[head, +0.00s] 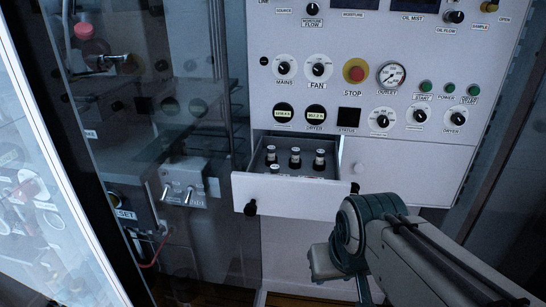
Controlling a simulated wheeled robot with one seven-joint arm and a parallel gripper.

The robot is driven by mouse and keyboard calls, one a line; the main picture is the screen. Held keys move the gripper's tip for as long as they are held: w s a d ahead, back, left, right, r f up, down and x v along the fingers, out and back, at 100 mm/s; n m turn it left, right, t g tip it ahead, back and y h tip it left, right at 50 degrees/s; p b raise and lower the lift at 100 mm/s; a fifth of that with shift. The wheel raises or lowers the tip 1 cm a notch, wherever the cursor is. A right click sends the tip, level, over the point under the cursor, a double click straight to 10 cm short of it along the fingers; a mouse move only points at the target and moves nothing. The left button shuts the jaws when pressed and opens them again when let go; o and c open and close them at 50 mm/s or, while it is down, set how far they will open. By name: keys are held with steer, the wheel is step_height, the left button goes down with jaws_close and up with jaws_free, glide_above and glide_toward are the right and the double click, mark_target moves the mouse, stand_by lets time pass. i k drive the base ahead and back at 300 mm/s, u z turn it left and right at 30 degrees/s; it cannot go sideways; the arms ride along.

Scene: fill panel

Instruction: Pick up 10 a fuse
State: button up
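Several small dark cylindrical fuses with pale tops stand upright in an open drawer (290,197) of the white panel. Three show in a back row: a left fuse (270,154), a middle fuse (295,157) and a right fuse (320,160). Tops of others show lower down, partly hidden behind the drawer front. I cannot read which fuse is 10 A. My arm enters from the lower right and bends in front of the panel, right of and below the drawer. No gripper fingers can be made out.
The white control panel (300,95) carries knobs, gauges and a red stop button (355,72). The drawer front has a black knob (250,208) at its left. A closed compartment (382,172) is to the right. A glass door (60,180) stands at the left.

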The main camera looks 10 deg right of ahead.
mark_target(295, 151)
steer(key=k, duration=0.25)
steer(key=z, duration=0.8)
steer(key=i, duration=0.7)
steer(key=u, duration=1.3)
